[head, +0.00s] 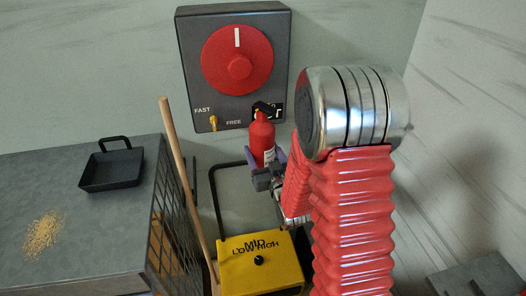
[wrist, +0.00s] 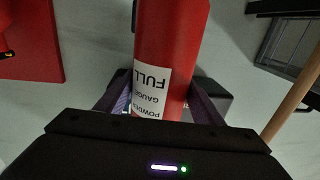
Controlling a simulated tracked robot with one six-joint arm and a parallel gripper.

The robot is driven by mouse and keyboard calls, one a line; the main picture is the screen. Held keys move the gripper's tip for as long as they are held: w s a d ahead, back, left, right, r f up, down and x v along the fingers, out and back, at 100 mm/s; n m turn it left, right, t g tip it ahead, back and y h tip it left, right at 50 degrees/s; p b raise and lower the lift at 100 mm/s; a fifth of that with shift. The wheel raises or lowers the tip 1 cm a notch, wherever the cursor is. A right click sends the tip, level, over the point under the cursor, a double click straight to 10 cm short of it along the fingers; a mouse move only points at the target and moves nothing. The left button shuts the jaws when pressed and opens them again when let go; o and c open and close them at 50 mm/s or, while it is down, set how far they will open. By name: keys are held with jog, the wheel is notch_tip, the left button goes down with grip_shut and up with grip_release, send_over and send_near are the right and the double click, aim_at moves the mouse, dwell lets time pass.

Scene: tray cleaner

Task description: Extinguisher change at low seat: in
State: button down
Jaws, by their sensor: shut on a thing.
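A red fire extinguisher (head: 262,140) with a black top stands about upright in front of the lower edge of the grey dial box. My gripper (head: 268,172) is shut on its body, with a purple finger pad on each side. In the wrist view the extinguisher (wrist: 172,35) fills the middle between the fingers of my gripper (wrist: 160,108).
A yellow box (head: 262,280) marked LOW, MID, HIGH is below. A wooden pole (head: 180,170) leans beside a counter (head: 60,190) with a black tray (head: 112,172) and crumbs (head: 43,235).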

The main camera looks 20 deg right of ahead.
jog(key=s+d+f+m+g+h, duration=0.1)
jog(key=s+d+f+m+h, duration=0.1)
jog(key=d, duration=1.3)
jog(key=s+d+f+m+g+h, duration=0.1)
jog(key=s+d+f+h, duration=0.3)
jog(key=d, duration=1.2)
jog(key=s+d+f+m+h, duration=0.3)
jog(key=s+d+f+h, duration=0.1)
jog(key=d, duration=1.2)
jog(key=shift+s+f+m+g, duration=0.3)
jog(key=shift+f+g, duration=0.1)
jog(key=shift+f, duration=0.1)
jog(key=shift+a, duration=0.1)
jog(key=w+d+f, duration=0.1)
jog(key=w, duration=0.7)
jog(key=w+d+f, duration=0.2)
jog(key=w, duration=0.6)
jog(key=shift+w+d, duration=0.25)
jog(key=shift+w, duration=0.15)
dwell(0.4)
